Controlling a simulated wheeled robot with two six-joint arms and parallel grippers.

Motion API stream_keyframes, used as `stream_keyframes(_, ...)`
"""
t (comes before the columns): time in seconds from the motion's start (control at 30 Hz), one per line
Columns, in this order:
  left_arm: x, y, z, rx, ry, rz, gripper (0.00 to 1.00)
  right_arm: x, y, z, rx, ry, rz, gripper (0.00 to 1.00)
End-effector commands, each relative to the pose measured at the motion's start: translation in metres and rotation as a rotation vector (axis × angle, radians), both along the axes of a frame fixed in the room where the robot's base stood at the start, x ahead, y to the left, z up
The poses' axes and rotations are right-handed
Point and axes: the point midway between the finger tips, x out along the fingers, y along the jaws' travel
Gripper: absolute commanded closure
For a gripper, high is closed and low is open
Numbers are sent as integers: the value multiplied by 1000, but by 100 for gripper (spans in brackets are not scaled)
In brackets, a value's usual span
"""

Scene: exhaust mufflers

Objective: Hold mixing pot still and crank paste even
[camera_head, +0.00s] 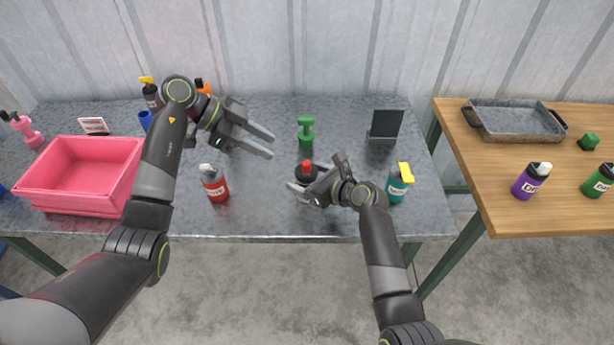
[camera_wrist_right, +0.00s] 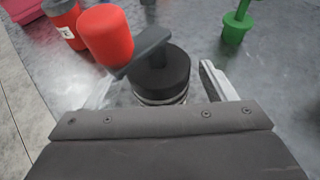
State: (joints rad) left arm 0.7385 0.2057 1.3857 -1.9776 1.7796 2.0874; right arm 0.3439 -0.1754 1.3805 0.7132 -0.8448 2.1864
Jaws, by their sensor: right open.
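The mixing pot (camera_wrist_right: 165,82) is a dark round pot with a grey crank arm (camera_wrist_right: 148,52) on top and a red knob (camera_wrist_right: 105,35) at the arm's end. In the head view the pot (camera_head: 306,173) is partly hidden by my right gripper. My right gripper (camera_head: 311,180) is open, with a finger on either side of the pot; it also shows in the wrist view (camera_wrist_right: 152,90). I cannot tell whether the fingers touch the pot. My left gripper (camera_head: 271,145) is open and empty above the table, left of and behind the pot.
A red bottle (camera_head: 216,186) stands left of the pot and a teal bottle (camera_head: 398,186) right of it. A green-handled tool (camera_head: 306,132) and a dark panel (camera_head: 386,124) stand behind. A pink bin (camera_head: 80,174) sits at left. A wooden table (camera_head: 480,185) is at right.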

Motion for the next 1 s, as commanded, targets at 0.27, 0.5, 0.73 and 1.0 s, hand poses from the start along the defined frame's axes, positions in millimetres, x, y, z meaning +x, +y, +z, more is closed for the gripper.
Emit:
stream_keyframes(0.27, 0, 0, 0, 0, 0, 0, 64, 4, 4, -2, 0, 0, 0, 23)
stream_keyframes(0.5, 0, 0, 0, 0, 0, 0, 64, 4, 4, -2, 0, 0, 0, 33)
stream_keyframes(0.73, 0, 0, 0, 0, 0, 0, 64, 4, 4, -2, 0, 0, -1, 63)
stream_keyframes(1.0, 0, 0, 0, 0, 0, 0, 64, 4, 4, -2, 0, 0, -1, 74)
